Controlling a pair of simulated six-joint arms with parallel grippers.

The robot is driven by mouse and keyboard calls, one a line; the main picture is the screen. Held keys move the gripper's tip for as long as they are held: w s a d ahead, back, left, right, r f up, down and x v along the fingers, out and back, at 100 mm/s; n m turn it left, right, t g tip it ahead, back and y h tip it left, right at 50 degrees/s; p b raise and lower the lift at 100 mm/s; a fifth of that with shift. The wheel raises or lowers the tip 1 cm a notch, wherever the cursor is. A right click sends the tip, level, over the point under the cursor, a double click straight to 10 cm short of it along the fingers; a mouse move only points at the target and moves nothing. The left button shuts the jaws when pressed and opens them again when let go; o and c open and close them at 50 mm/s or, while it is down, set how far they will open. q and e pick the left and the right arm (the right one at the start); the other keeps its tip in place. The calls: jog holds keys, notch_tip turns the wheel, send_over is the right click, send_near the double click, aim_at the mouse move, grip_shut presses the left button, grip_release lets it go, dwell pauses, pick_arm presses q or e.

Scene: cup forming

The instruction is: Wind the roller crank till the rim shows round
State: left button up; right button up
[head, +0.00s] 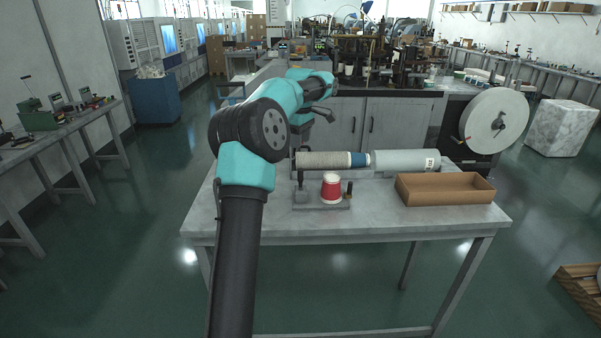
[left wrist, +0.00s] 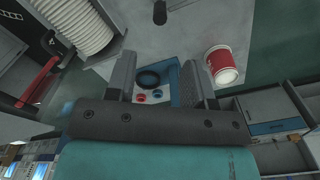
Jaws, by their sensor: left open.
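A red cup (head: 331,188) with a white rim stands on a small grey fixture (head: 322,206) on the table; it also shows in the left wrist view (left wrist: 223,66), right of my fingers. A short post with a dark knob (head: 349,188) stands at the fixture's right side; I cannot tell whether it is the roller crank. A dark knob (left wrist: 160,12) shows at the top of the left wrist view. My left gripper (left wrist: 155,82) is open with nothing held between its fingers. In the head view it (head: 325,114) appears above and behind the cup. My right gripper is out of view.
A ribbed pale roll (head: 323,160) with a blue end and a grey cylinder (head: 402,161) lie along the table's back. An open brown tray (head: 445,200) sits at the right. The table (head: 400,225) is clear in front.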

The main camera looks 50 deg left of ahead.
aim_at(301, 181)
pick_arm(q)
notch_tip(301, 181, down, 13)
jog(key=shift+r, duration=0.2)
jog(key=shift+c, duration=0.2)
grip_shut()
dwell(0.5)
jog(key=shift+w+d+m, duration=0.1)
jog(key=shift+d+m, duration=0.05)
jog(key=shift+m, duration=0.15)
